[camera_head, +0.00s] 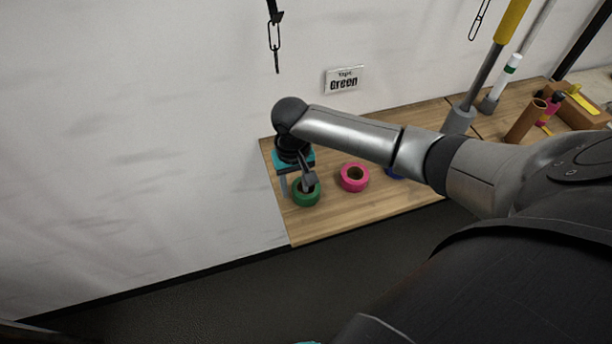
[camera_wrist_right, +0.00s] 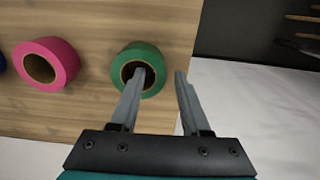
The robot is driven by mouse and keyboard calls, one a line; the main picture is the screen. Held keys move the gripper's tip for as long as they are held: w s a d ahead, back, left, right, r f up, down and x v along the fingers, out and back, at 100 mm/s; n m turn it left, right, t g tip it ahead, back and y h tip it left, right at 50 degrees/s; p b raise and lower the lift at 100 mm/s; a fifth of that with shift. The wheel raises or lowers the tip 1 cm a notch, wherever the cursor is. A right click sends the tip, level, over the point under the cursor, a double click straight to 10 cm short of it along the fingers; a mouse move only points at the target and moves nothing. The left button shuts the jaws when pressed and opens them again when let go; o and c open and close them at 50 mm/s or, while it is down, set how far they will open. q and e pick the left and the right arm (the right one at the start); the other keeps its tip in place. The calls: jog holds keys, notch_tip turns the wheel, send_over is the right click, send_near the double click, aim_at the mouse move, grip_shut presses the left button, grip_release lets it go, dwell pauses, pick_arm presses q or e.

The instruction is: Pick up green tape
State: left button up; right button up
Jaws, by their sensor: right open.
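The green tape (camera_head: 306,193) is a roll lying flat near the left end of the wooden shelf, and it also shows in the right wrist view (camera_wrist_right: 126,58). My right gripper (camera_head: 296,186) is open at the green tape. In the right wrist view, my right gripper (camera_wrist_right: 161,72) has one finger over or in the roll's hole and the other outside its right side. The ring wall lies between the fingers; I cannot tell how deep they reach or whether they touch it.
A pink tape (camera_head: 354,177) lies right of the green one, and a blue tape (camera_head: 394,173) is partly hidden behind my right arm. A "Green" sign (camera_head: 344,79) hangs on the wall (camera_head: 150,120). The wooden shelf (camera_head: 325,220) ends just left of the green tape.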

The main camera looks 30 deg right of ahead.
jog(key=shift+f, duration=0.95)
jog(key=shift+c, duration=0.3)
grip_shut()
